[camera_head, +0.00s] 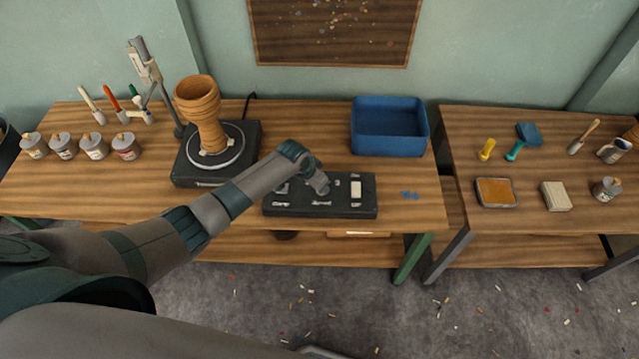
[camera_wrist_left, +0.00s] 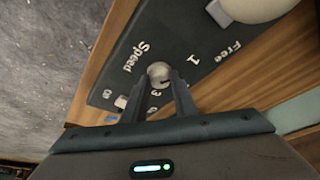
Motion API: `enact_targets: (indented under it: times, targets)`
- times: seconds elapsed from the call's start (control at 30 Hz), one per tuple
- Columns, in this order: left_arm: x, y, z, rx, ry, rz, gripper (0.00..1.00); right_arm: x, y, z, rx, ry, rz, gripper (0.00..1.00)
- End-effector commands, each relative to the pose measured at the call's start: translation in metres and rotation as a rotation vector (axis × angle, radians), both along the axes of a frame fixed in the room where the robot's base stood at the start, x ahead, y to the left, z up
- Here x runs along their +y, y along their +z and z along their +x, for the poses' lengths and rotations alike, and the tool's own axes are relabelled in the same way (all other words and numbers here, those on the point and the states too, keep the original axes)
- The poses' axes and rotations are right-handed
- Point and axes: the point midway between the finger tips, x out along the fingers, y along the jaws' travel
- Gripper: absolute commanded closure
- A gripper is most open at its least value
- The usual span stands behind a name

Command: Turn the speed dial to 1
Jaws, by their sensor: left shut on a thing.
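The black control box (camera_head: 340,211) lies at the front of the workbench, with printed labels for clamp and speed. In the left wrist view its face (camera_wrist_left: 125,45) shows the words Speed and Free and the numbers 1 and 3. The speed dial (camera_wrist_left: 159,72) is a small round metallic knob near the word Speed. My left gripper (camera_head: 320,186) is over the middle of the box, and its fingers (camera_wrist_left: 163,80) are shut on the dial. In the head view the gripper hides the dial. The dial's pointer direction is unclear. My right gripper is in neither view.
A brown goblet drum (camera_head: 200,110) stands on a turntable (camera_head: 250,150) behind my left arm. A blue bin (camera_head: 389,143) stands at the back right. Several paint jars (camera_head: 94,147) line the left.

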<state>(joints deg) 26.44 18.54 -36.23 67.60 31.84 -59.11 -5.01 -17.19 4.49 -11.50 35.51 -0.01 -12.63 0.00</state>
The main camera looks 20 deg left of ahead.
Motion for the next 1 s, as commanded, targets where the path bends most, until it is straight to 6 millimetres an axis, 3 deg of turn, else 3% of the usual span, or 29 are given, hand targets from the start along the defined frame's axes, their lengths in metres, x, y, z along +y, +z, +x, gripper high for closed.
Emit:
enact_targets:
  times: [0.07,0.1,0.17,0.67,1.0]
  targets:
    - [0.000,0.000,0.000,-0.001,0.000,0.000,0.97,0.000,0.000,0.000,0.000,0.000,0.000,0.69]
    - [0.000,0.000,0.000,-0.001,0.000,0.000,0.70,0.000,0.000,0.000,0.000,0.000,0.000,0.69]
    - [0.000,0.000,0.000,-0.001,0.000,0.000,0.56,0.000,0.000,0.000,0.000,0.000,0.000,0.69]
    - [0.001,0.004,-0.001,-0.001,-0.001,0.000,0.56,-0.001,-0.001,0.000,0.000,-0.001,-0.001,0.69]
    - [0.007,0.034,-0.012,-0.002,-0.004,0.001,0.56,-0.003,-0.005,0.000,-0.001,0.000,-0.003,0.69]
